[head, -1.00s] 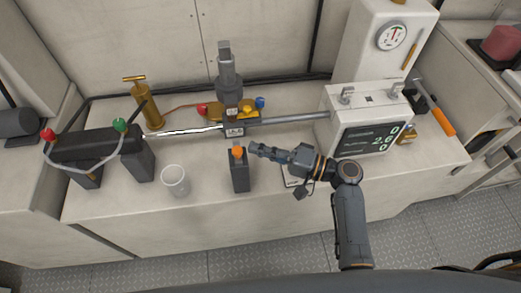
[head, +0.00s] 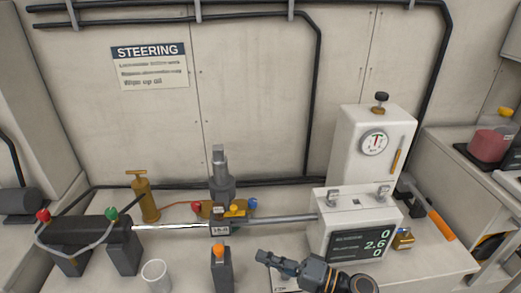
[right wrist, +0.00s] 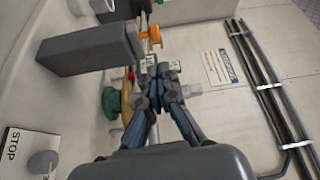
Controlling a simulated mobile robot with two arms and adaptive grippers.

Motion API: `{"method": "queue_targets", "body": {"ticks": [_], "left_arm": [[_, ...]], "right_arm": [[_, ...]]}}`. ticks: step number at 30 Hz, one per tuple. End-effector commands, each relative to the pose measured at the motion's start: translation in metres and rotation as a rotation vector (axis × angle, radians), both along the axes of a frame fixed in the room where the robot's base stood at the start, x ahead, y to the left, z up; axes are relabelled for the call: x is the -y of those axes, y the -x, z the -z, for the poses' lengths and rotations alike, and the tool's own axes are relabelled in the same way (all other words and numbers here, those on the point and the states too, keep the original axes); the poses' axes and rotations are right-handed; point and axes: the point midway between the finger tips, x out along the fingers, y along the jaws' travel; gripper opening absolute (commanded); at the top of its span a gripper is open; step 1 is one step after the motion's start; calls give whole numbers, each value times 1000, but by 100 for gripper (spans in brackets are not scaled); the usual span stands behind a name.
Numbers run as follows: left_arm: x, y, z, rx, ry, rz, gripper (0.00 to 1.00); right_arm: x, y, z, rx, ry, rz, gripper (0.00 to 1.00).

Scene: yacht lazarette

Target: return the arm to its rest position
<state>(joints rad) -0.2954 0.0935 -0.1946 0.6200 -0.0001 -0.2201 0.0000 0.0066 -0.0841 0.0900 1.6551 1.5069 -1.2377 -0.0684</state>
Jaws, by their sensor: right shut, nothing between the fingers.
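My right gripper (head: 264,257) is at the bottom of the head view, over the bench top. It points left, and its fingers are shut with nothing between them. A grey block with an orange knob (head: 219,270) stands just left of the fingertips, with a gap between. In the right wrist view the shut fingers (right wrist: 158,72) are in the middle, and the grey block (right wrist: 88,48) with its orange knob lies beyond them to the upper left. The lower part of my right arm is cut off by the frame in the head view. My left gripper is not in view.
A steering cylinder (head: 88,231) with a long rod lies across the bench. A white cup (head: 154,275) stands at front left. A brass pump (head: 144,200) is behind. A white box with a display (head: 362,243) stands to the right of my gripper. A steering sign (head: 149,67) is on the wall.

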Motion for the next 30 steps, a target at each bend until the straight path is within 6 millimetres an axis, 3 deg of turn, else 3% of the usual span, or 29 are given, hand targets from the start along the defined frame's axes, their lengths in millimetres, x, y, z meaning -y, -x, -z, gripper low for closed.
{"method": "queue_targets", "body": {"ticks": [4, 8, 12, 15, 22, 30], "left_arm": [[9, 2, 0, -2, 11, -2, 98], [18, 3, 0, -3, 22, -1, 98], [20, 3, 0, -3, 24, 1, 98], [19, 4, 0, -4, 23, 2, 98], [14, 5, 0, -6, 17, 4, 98], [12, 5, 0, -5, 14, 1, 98]], "right_arm": [[-1, 20, 20, 0, 121, -26, 0], [7, 63, 62, 0, 400, -77, 0], [38, 117, 104, -8, 770, -132, 0], [66, 146, 120, -21, 985, -150, 0], [116, 185, 123, -42, 1293, -148, 0], [160, 214, 109, -67, 1529, -120, 0]]}}
